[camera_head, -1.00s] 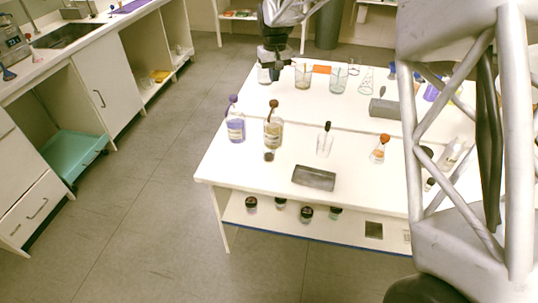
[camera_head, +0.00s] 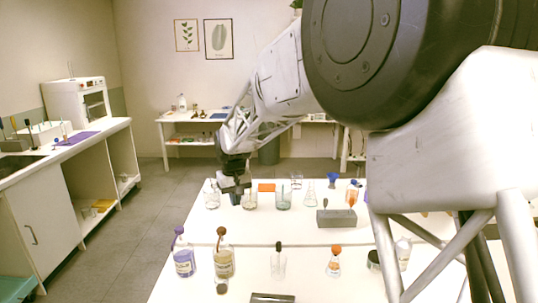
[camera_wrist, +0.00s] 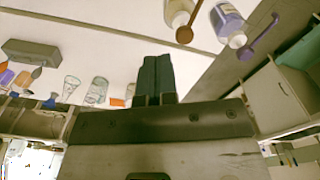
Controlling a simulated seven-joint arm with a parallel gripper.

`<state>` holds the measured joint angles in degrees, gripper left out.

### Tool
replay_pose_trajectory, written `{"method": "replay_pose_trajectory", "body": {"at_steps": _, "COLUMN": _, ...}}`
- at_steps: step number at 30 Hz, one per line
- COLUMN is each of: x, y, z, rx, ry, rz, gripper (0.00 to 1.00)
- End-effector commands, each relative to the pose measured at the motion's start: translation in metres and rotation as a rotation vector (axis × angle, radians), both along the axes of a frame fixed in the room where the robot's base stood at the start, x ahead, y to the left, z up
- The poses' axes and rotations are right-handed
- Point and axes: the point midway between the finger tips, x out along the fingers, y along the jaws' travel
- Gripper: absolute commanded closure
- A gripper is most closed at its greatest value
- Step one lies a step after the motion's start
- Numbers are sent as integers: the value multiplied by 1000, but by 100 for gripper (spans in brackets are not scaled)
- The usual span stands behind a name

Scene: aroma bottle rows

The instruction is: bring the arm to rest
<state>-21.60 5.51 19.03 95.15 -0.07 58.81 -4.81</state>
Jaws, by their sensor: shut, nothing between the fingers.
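My gripper (camera_head: 236,196) is over the far left part of the white table (camera_head: 345,262), among the glass beakers in the head view. In the wrist view its dark fingers (camera_wrist: 157,78) are pressed together with nothing between them. A bottle with purple liquid (camera_head: 184,262) and a bottle with yellowish liquid (camera_head: 223,262) stand at the table's left side, apart from the gripper. Both bottles also show at the top of the wrist view, the purple one (camera_wrist: 228,20) and the yellowish one (camera_wrist: 178,12).
Glass beakers (camera_head: 283,200) and a grey block (camera_head: 336,218) stand on the table's far half. A flask with an orange top (camera_head: 334,266) stands nearer. Cabinets (camera_head: 40,225) line the left wall, with open floor between. My own arm covers the right of the head view.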

Motion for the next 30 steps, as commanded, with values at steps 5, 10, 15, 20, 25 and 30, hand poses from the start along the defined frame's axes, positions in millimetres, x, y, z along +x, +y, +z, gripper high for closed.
{"method": "replay_pose_trajectory", "body": {"at_steps": 5, "x": -34, "y": -46, "z": 27, "rx": 7, "ry": -20, "rz": -49, "gripper": 100}}
{"method": "replay_pose_trajectory", "body": {"at_steps": 10, "x": -70, "y": -85, "z": 46, "rx": 13, "ry": -39, "rz": -94, "gripper": 100}}
{"method": "replay_pose_trajectory", "body": {"at_steps": 15, "x": -108, "y": -121, "z": 62, "rx": 19, "ry": -59, "rz": -140, "gripper": 100}}
{"method": "replay_pose_trajectory", "body": {"at_steps": 20, "x": -146, "y": -153, "z": 72, "rx": 23, "ry": -76, "rz": -181, "gripper": 100}}
{"method": "replay_pose_trajectory", "body": {"at_steps": 25, "x": -189, "y": -183, "z": 79, "rx": 28, "ry": -94, "rz": -226, "gripper": 100}}
{"method": "replay_pose_trajectory", "body": {"at_steps": 30, "x": -232, "y": -211, "z": 81, "rx": 32, "ry": -114, "rz": -272, "gripper": 100}}
